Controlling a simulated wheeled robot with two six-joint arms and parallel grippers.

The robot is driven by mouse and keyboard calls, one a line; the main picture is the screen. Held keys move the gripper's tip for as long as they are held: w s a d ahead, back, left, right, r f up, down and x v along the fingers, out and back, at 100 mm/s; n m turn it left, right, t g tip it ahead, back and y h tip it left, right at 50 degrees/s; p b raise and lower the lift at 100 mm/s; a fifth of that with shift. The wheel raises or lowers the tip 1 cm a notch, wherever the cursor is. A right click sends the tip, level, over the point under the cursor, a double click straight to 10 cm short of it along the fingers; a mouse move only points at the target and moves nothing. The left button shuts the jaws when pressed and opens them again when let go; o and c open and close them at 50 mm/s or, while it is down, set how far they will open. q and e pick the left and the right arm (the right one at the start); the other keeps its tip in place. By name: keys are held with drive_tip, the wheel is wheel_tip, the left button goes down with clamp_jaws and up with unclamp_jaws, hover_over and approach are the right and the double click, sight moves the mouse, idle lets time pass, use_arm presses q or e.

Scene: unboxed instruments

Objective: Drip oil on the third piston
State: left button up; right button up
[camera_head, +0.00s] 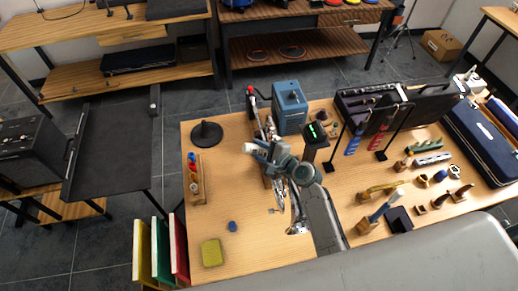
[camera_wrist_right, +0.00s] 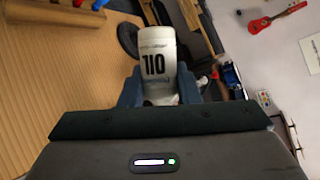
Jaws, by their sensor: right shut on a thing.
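My right gripper (camera_head: 262,152) is shut on a white oil bottle (camera_head: 249,148), above the left part of the wooden table. In the right wrist view the bottle (camera_wrist_right: 157,55) sits between the blue fingers (camera_wrist_right: 157,88), its printed "OIL" label upside down. A silvery instrument (camera_head: 297,228) is partly hidden under and beside my right arm. Its pistons cannot be made out, so the third one cannot be told. I cannot tell whether the bottle touches anything below it. My left gripper is not in view.
A wooden rack (camera_head: 196,190) with coloured pieces stands left of the arm, near a black round base (camera_head: 206,133). A blue box (camera_head: 290,108) stands behind the gripper. A yellow sponge-like block (camera_head: 212,252) lies front left. Small instruments and a case (camera_head: 482,143) crowd the right side.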

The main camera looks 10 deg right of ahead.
idle(0.5)
drive_tip(key=a+r, duration=0.3)
drive_tip(key=a, duration=0.3)
idle(0.3)
